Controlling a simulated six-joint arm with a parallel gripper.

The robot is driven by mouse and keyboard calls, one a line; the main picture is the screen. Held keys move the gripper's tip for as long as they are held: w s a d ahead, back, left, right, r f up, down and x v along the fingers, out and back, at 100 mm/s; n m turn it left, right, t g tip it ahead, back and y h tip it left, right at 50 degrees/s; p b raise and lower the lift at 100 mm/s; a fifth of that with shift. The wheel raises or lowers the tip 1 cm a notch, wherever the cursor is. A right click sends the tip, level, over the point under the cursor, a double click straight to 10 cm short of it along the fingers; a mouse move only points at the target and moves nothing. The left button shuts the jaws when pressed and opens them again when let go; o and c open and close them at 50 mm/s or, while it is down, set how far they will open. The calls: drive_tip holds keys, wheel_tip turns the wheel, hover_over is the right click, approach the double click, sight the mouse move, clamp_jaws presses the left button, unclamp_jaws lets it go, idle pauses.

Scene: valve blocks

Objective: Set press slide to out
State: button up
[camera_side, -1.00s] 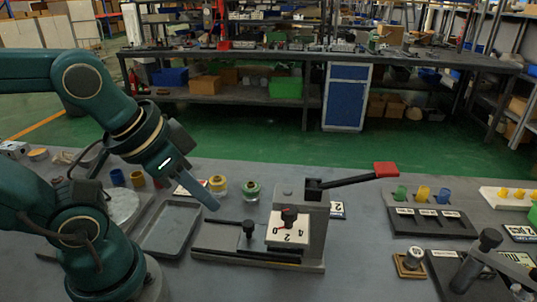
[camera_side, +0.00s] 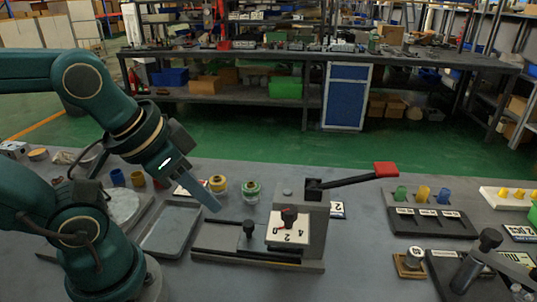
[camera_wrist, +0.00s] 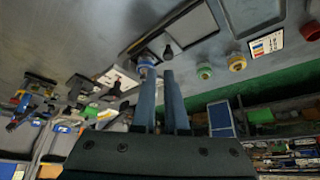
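The press (camera_side: 314,232) is a grey block on a flat base, with a black lever ending in a red grip (camera_side: 386,169). A dark slide with a black knob (camera_side: 249,229) lies on the base left of the block; the knob also shows in the wrist view (camera_wrist: 168,52). A white numbered plate with a dark knob (camera_side: 288,234) is on the block's front. My gripper (camera_side: 215,205) hangs above and left of the slide knob, apart from it. In the wrist view its two fingers (camera_wrist: 158,73) show a gap with nothing held between them.
An empty grey tray (camera_side: 172,228) lies left of the press. A yellow spool (camera_side: 218,186) and a green spool (camera_side: 251,190) stand behind the gripper. A dark rack with coloured pegs (camera_side: 430,218) and a clamp-like device (camera_side: 478,262) are on the right.

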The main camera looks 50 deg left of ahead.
drive_tip(key=o, duration=0.5)
drive_tip(key=shift+r, duration=0.1)
drive_tip(key=shift+o, duration=0.3)
drive_tip(key=w+n, duration=0.1)
drive_tip(key=w+n+g, duration=0.1)
drive_tip(key=w, duration=0.2)
drive_tip(key=shift+a+r+n+g, duration=0.25)
drive_tip(key=shift+r+n+g, duration=0.15)
drive_tip(key=n+g, duration=0.2)
drive_tip(key=g, duration=0.1)
hover_over(248, 223)
wheel_tip(248, 223, down, 5)
drive_tip(key=shift+d+r, duration=0.1)
drive_tip(key=shift+f+g, duration=0.4)
drive_tip(key=shift+f, duration=2.9)
drive_tip(key=shift+c, duration=0.4)
clamp_jaws()
